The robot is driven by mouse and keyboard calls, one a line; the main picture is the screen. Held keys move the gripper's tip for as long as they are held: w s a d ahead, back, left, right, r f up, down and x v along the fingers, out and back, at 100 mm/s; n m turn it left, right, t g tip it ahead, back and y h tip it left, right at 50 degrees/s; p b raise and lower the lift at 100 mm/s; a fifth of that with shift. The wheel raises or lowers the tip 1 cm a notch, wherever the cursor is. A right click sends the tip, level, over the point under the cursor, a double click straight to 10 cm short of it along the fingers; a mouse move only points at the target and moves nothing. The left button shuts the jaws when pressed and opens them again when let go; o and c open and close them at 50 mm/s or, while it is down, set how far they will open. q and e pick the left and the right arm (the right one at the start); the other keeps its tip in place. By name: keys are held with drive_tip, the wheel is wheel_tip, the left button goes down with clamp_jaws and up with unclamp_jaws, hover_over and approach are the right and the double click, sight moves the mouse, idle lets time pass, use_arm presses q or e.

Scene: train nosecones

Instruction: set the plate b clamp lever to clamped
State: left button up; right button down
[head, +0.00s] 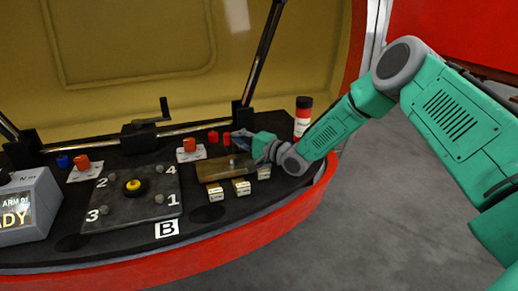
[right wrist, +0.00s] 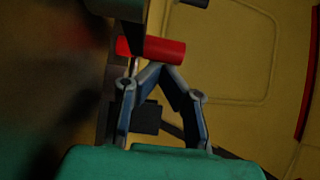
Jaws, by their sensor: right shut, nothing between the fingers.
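Plate B (head: 130,200) is a dark square plate with a yellow knob (head: 134,186) at its centre and bolts numbered 1 to 4. The B label (head: 167,229) lies in front of it. No part is marked as the clamp lever; a black crank-shaped handle (head: 164,108) stands behind the plate, and two small red pieces (head: 213,137) sit to its right. My right gripper (head: 236,138) is shut and empty beside these red pieces. In the right wrist view its closed fingertips (right wrist: 160,70) are close to a red cylinder (right wrist: 165,51); contact is unclear. My left gripper is out of view.
Orange-red knobs (head: 190,145) stand on white cards. A brown block (head: 213,170) and several small labelled blocks (head: 241,187) lie below my right gripper. A grey display box (head: 28,207) is at left.

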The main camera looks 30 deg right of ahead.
idle(0.7)
drive_tip(key=v, duration=1.1)
drive_tip(key=shift+s+d+f, duration=0.1)
drive_tip(key=shift+s+d, duration=0.05)
drive_tip(key=shift+s, duration=0.2)
